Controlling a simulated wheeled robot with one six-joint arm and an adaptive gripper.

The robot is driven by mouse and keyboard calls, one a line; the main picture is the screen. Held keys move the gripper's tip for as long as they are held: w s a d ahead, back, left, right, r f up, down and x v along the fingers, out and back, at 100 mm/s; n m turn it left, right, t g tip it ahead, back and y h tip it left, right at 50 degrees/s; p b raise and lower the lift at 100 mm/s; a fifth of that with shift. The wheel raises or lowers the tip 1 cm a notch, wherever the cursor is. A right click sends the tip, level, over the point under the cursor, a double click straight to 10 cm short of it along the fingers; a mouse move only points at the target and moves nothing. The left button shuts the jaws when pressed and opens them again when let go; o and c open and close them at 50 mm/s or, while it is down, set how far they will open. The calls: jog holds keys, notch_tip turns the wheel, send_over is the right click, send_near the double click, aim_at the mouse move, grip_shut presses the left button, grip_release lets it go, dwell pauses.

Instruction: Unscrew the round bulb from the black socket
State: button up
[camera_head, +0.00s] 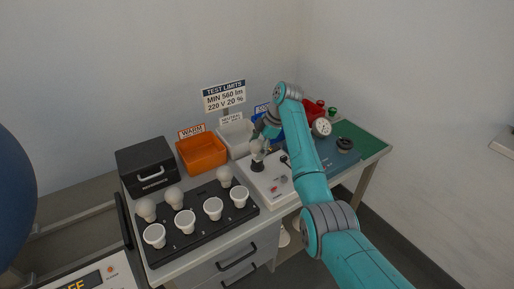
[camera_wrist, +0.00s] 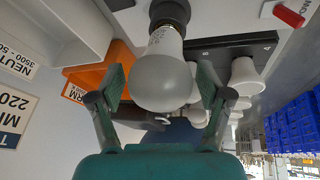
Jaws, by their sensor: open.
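The round bulb (camera_wrist: 163,78) is white and stands in the black socket (camera_wrist: 170,13), large in the middle of the wrist view. My gripper (camera_wrist: 160,92) is open, with one finger on each side of the bulb and a visible gap on both sides. In the head view the black socket (camera_head: 258,166) stands on a white test board (camera_head: 268,186). The bulb (camera_head: 256,146) shows above it, partly hidden by my gripper (camera_head: 259,136).
A black tray (camera_head: 177,253) with several white bulbs stands at the front left. Behind are a black box (camera_head: 147,165), an orange WARM bin (camera_head: 203,153) and a white bin (camera_head: 235,136). A dark ring-shaped item (camera_head: 344,145) and red and green parts lie right of my arm.

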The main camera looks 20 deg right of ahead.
jog(key=m+t, duration=0.1)
jog(key=m, duration=0.1)
jog(key=m+t+h, duration=0.1)
jog(key=m, duration=0.2)
jog(key=shift+m, duration=0.3)
jog(key=m+t+h, duration=0.1)
jog(key=m, duration=0.3)
jog(key=shift+h, duration=0.4)
jog(key=m+h, duration=0.1)
jog(key=m, duration=0.3)
jog(key=shift+m+h, duration=0.4)
jog(key=m+h, duration=0.1)
jog(key=m, duration=0.3)
jog(key=shift+w+d+m+h, duration=0.1)
jog(key=shift+m+h, duration=0.2)
jog(key=shift+h, duration=0.1)
